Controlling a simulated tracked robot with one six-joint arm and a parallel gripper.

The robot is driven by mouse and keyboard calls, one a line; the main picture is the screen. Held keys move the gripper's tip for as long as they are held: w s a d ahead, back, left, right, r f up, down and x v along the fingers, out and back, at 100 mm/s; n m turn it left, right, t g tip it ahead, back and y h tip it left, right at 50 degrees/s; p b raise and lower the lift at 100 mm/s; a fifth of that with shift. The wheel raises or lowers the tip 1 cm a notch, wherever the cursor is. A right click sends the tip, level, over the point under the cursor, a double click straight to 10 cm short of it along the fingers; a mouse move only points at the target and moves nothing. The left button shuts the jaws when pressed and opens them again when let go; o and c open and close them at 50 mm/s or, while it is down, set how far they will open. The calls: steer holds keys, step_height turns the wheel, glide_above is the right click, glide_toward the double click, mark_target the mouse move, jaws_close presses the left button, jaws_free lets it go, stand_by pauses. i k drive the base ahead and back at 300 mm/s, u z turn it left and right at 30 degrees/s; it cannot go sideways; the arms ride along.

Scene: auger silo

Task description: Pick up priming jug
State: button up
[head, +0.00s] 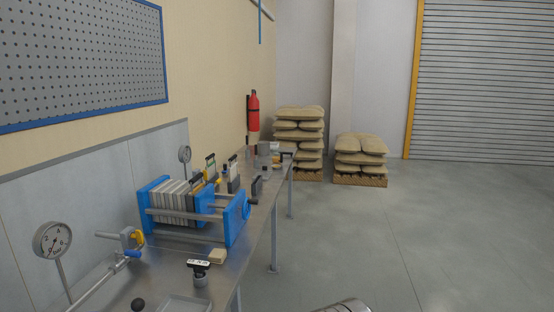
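I cannot pick out a priming jug for certain. Several small items (273,150) stand at the far end of the metal bench (215,262), pale and grey, too small to tell apart. My gripper does not show. A rounded shiny metal piece shows at the bottom edge of the head view, and I cannot tell what it is.
A blue-ended plate press (195,205) stands on the bench, with a dial gauge (52,240) and a valve (131,238) nearer. Sack stacks (299,135) (361,150) stand on pallets beyond. A fire extinguisher (253,110) hangs on the wall. The floor at right is clear.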

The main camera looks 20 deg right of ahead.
mark_target(277, 154)
steer(key=z, duration=0.2)
steer(key=k, duration=0.55)
steer(key=z, duration=0.55)
steer(key=k, duration=0.75)
steer(key=z, duration=0.6)
steer(key=i, duration=2.8)
steer(key=z, duration=0.15)
